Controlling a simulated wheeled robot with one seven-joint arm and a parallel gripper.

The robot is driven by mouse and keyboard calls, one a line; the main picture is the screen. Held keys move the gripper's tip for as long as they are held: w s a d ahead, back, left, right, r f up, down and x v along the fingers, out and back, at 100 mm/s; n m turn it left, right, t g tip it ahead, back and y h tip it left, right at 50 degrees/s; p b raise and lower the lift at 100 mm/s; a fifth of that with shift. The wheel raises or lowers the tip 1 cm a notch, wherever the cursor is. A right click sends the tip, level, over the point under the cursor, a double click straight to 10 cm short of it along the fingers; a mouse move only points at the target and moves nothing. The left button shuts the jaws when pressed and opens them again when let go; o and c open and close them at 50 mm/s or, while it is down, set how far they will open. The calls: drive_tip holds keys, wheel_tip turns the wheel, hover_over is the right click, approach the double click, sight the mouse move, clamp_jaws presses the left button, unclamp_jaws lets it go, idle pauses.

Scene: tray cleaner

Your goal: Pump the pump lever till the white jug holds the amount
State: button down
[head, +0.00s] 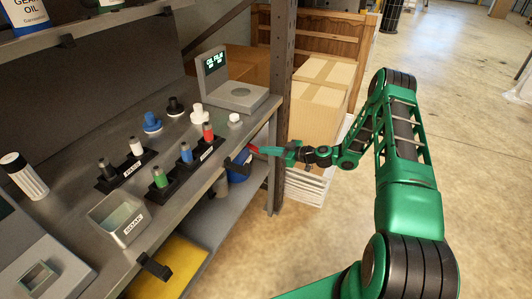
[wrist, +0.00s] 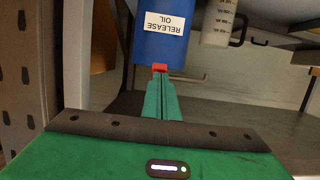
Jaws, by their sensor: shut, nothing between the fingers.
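My gripper (head: 262,150) is at the front edge of the bench, by its far right corner. The blue container also shows below the bench edge in the head view (head: 238,172). The white jug (wrist: 219,22), with dark scale marks, is right of it, partly cut off. Its fill level is not readable. I cannot clearly make out the pump lever.
The bench (head: 75,220) holds a scale with a display (head: 240,94), black racks of coloured bottles, and a metal SOAK bin (head: 118,220). Open floor lies to the right.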

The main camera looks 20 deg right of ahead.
drive_tip(key=v, duration=1.1)
drive_tip(key=shift+d+f, duration=0.15)
drive_tip(key=shift+f, duration=0.1)
drive_tip(key=shift+s, duration=0.1)
idle(1.0)
wheel_tip(320, 180, up, 9)
drive_tip(key=w+a, duration=0.1)
idle(0.5)
